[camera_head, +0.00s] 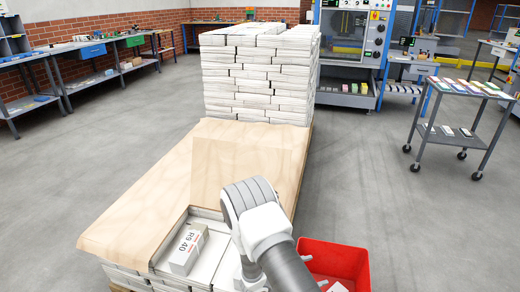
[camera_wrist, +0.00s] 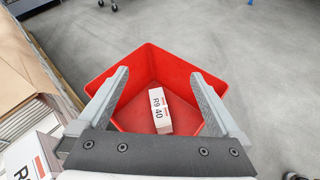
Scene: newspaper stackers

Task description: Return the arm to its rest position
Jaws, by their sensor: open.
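My gripper (camera_wrist: 159,98) is open and empty in the wrist view, with its fingers spread above a red bin (camera_wrist: 180,62). A white box marked R9 40 (camera_wrist: 159,110) lies inside the bin, apart from the fingers. In the head view my arm reaches forward over the front right corner of the stack, and the gripper itself is hidden behind it. The red bin (camera_head: 345,262) shows just right of the arm.
Another white R9 40 box (camera_head: 188,250) sits on the low newspaper stack, partly covered by brown paper (camera_head: 150,190). A tall newspaper stack (camera_head: 260,75) stands behind. A grey cart (camera_head: 455,140) stands at right. Workbenches (camera_head: 90,60) line the left wall. The floor between is clear.

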